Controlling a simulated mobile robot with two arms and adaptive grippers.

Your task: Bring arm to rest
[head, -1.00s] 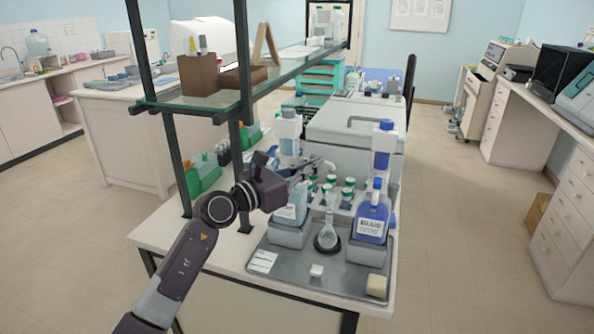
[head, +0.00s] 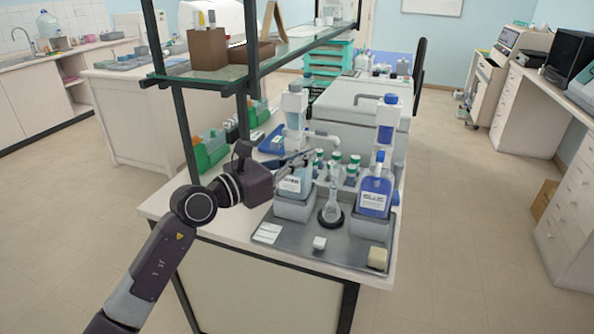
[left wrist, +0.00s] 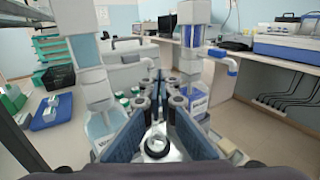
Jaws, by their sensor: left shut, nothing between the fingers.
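My left arm comes in from the left in the head view. Its gripper (head: 296,158) is shut and empty, above the clear bottle with a white label (head: 297,182) at the tray's left. Whether it touches the bottle cannot be told. In the left wrist view the gripper (left wrist: 158,82) points over the bench. A blue bottle (head: 374,197) stands at the tray's right. A small flask (head: 334,205) stands in a black ring between the bottles. Several green-capped jars (head: 353,165) stand behind. My right gripper is not in view.
The grey metal tray (head: 335,257) lies on the bench, with a white cube (head: 319,243) and a beige block (head: 377,258) near its front. A glass shelf (head: 207,82) on dark posts stands behind my left arm. The floor left of the bench is free.

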